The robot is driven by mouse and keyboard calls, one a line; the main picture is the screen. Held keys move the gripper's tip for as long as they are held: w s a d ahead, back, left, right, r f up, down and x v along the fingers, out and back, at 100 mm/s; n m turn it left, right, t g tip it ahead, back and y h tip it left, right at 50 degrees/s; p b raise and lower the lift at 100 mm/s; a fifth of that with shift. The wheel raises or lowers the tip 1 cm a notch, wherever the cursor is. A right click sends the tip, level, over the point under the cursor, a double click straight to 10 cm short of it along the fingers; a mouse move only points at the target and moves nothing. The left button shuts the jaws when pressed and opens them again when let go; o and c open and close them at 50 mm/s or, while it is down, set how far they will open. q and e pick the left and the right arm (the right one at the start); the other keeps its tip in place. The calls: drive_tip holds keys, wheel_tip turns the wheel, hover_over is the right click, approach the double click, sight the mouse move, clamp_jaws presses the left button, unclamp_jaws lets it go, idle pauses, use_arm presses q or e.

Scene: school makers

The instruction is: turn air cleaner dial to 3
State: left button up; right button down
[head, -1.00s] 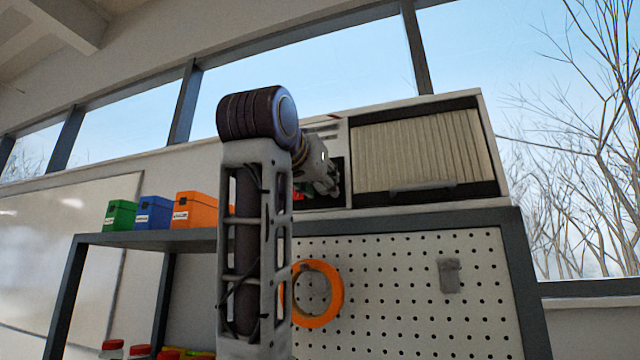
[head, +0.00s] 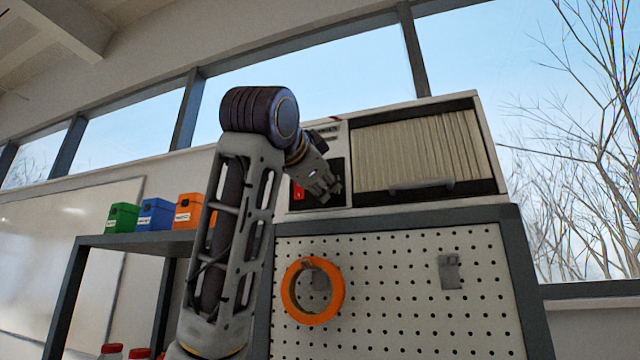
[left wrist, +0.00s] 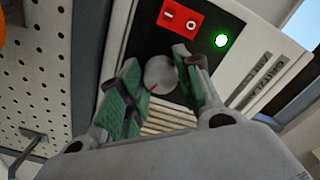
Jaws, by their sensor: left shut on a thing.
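The air cleaner (head: 487,130) is a pale box with a pleated filter, on top of the dark shelf frame. Its dial (left wrist: 160,72) is a grey round knob with a small red mark, on a black panel in the left wrist view. My left gripper (head: 328,188) is at this panel; its green-padded fingers (left wrist: 162,88) are shut on the dial from both sides. A red switch (left wrist: 181,18) and a lit green lamp (left wrist: 221,40) are beside the dial. In the head view the gripper hides the dial. I cannot read its numbers. My right gripper is out of view.
A white pegboard (head: 400,300) below holds an orange tape roll (head: 338,292) and a grey hook (head: 450,272). Green (head: 121,217), blue (head: 154,214) and orange (head: 186,211) boxes stand on the shelf to the left. Windows are behind.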

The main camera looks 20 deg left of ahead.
use_arm(q)
drive_tip(key=shift+r+m, duration=0.1)
drive_tip(key=shift+m, duration=0.8)
drive_tip(key=o, duration=1)
drive_tip(key=shift+o, duration=0.2)
drive_tip(key=shift+s, duration=0.15)
drive_tip(key=s, duration=1.1)
drive_tip(key=shift+s+a, duration=0.25)
drive_tip(key=shift+s, duration=0.15)
